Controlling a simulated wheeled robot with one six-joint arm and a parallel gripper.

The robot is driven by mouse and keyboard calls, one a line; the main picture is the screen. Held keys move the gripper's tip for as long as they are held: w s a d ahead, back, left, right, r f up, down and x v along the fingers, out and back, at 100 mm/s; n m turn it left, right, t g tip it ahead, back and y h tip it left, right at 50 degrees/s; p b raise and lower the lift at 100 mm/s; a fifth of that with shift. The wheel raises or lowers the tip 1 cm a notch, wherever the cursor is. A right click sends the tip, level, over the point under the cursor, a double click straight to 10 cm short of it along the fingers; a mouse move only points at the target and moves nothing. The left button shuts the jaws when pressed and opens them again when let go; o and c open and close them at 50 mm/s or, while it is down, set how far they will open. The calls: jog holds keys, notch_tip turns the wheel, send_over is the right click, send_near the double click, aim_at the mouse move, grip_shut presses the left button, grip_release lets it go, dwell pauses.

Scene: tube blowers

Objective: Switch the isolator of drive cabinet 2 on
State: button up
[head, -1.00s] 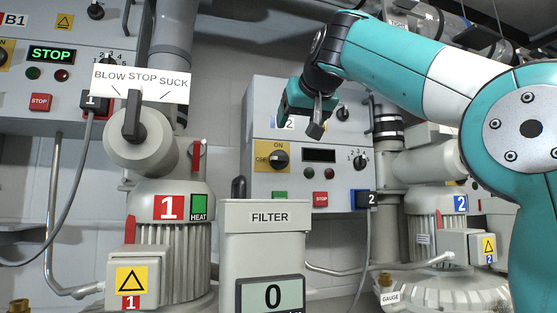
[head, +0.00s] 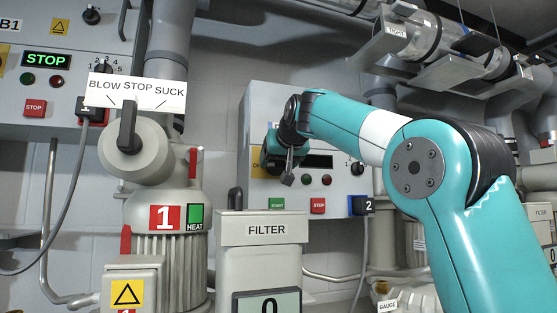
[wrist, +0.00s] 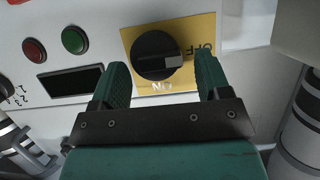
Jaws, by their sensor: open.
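The grey-white drive cabinet 2 (head: 345,203) hangs on the wall behind the filter, with a blue "2" tag at its lower right. Its isolator is a black round knob (wrist: 152,55) on a yellow plate (wrist: 204,27), seen upside down in the wrist view. The knob's light grey pointer faces the OFF lettering; ON is at the plate's lower edge in that view. My gripper (wrist: 161,66) is open, its two green fingers on either side of the knob; contact cannot be told. In the head view my gripper (head: 284,163) hides the knob and most of the yellow plate (head: 256,162).
The cabinet's display (wrist: 71,85) is dark. Green (head: 276,204) and red (head: 318,205) push buttons sit below the isolator. The filter box (head: 265,228) stands in front, and blower 1 (head: 165,190) with its BLOW-STOP-SUCK lever (head: 127,127) stands left.

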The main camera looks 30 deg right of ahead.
jog(key=c, duration=0.9)
jog(key=shift+d, duration=0.1)
jog(key=m, duration=0.1)
jog(key=m+y, duration=0.1)
jog(key=shift+s+d+r+m+t+y, duration=0.1)
jog(key=shift+d+m+t+y, duration=0.15)
jog(key=shift+m+t+y, duration=0.05)
jog(key=m, duration=0.1)
jog(key=m+t+y+p, duration=0.1)
jog(key=m+y, duration=0.1)
jog(key=shift+s+d+m, duration=0.1)
jog(key=shift+d+m, duration=0.15)
jog(key=shift+m, duration=0.15)
jog(key=shift+s+d+f+m+t+y, duration=0.1)
jog(key=shift+m+t+y, duration=0.35)
jog(key=shift+m, duration=0.75)
jog(key=shift+w+d+f+m+t+y, duration=0.1)
jog(key=shift+d+f+m+t+y, duration=0.1)
jog(key=shift+m+t, duration=0.75)
jog(key=shift+s+d+f+m+t+y, duration=0.1)
jog(key=shift+m+t+y, duration=0.25)
jog(key=shift+m, duration=1.1)
